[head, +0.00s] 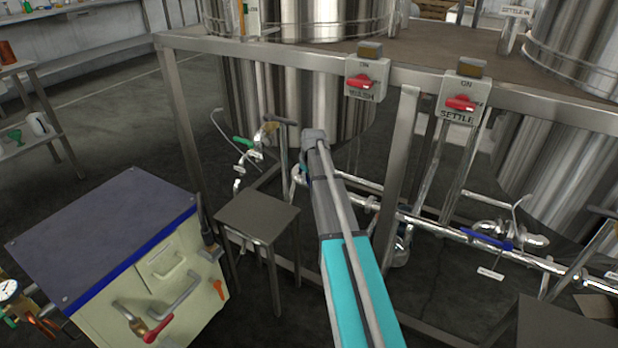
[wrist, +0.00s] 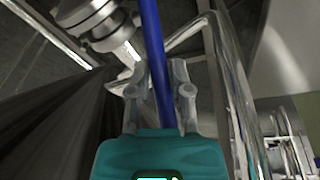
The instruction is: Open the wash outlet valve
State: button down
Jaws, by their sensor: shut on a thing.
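In the wrist view, my gripper (wrist: 161,88) is shut on a long blue lever (wrist: 151,35) that runs up between its fingers and out at the top of the picture. A round metal pipe fitting (wrist: 95,22) lies just left of the lever. In the head view, my arm reaches to the pipework below the tank behind the WASH switch box (head: 364,79). There my own arm hides the gripper and the lever it holds. The lever's angle to its pipe cannot be told clearly.
Another blue lever (head: 487,239), with a tag, sits on the pipe at right, near the SETTLE switch box (head: 462,96). A green-handled valve (head: 243,141) is left of my arm. A small stool (head: 257,216) and a cream cabinet (head: 150,270) stand at front left. Steel frame legs (head: 396,160) flank the arm.

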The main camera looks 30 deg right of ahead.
jog(key=s+r+m+t+y, duration=0.2)
jog(key=s+m+t, duration=0.1)
jog(key=s+m, duration=0.25)
jog(key=m+t+y, duration=0.2)
jog(key=m+t, duration=0.2)
jog(key=m, duration=0.6)
send_near(308, 178)
jog(key=shift+s+a+r+p, duration=0.1)
jog(key=shift+s+r+p, duration=0.25)
jog(key=shift+s+r, duration=0.3)
jog(key=shift+w, duration=0.15)
jog(key=b+x, duration=0.4)
jog(key=x, duration=0.3)
jog(key=shift+w+f+b, duration=0.1)
jog(key=shift+f+b, duration=0.1)
jog(key=shift+b, duration=0.2)
jog(key=shift+b+x, duration=0.7)
jog(key=shift+x, duration=0.55)
jog(key=shift+w+d+h, duration=0.1)
jog(key=shift+d+h, duration=0.15)
jog(key=shift+h, duration=0.05)
